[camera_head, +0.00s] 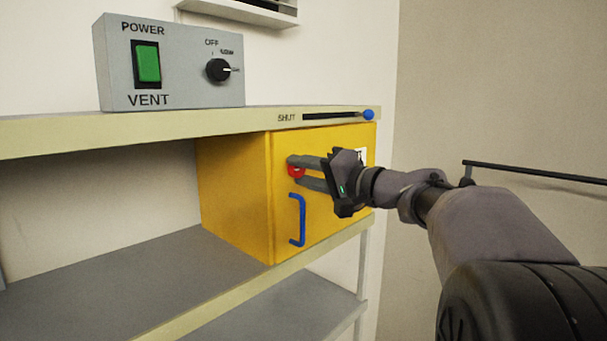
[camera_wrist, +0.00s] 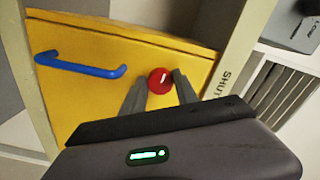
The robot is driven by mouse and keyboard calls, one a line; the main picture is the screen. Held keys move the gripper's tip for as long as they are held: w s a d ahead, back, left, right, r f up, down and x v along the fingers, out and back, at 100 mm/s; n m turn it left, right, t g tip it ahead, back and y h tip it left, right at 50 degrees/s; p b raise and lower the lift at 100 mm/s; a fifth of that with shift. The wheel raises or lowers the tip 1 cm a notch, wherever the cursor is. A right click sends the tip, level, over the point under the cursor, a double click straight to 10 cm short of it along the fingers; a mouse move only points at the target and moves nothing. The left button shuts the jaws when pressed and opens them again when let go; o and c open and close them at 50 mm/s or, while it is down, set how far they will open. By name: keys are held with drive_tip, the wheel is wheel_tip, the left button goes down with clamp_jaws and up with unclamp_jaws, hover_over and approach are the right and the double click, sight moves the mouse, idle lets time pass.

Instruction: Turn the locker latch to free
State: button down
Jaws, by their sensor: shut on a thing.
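The locker is a yellow box (camera_head: 235,195) on the shelf under the top board, and its yellow door also shows in the wrist view (camera_wrist: 90,95). The latch is a small red round knob (camera_head: 296,172) on the door, above the blue handle (camera_head: 297,220). In the wrist view the red latch (camera_wrist: 160,81) has a short white mark on its face. My gripper (camera_head: 300,173) reaches in from the right with its fingers on either side of the latch, shut on it. The fingers cover part of the latch in the head view. The blue handle (camera_wrist: 80,66) is clear of my fingers.
A grey control box (camera_head: 180,90) with a green power switch and a black dial stands on the top board. A blue-tipped slider (camera_head: 368,114) by the word SHUT sits on the board's front edge, just above the locker. A dark rail (camera_head: 530,172) runs along the right wall.

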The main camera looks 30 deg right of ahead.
drive_tip(key=m, duration=0.4)
drive_tip(key=shift+b, duration=0.35)
drive_tip(key=m, duration=0.4)
drive_tip(key=shift+r, duration=0.2)
drive_tip(key=m+p, duration=0.2)
drive_tip(key=m, duration=0.3)
drive_tip(key=shift+r, duration=0.1)
drive_tip(key=shift+m+p, duration=1)
drive_tip(key=shift+m, duration=0.6)
drive_tip(key=c, duration=0.9)
unclamp_jaws()
drive_tip(key=shift+c, duration=0.2)
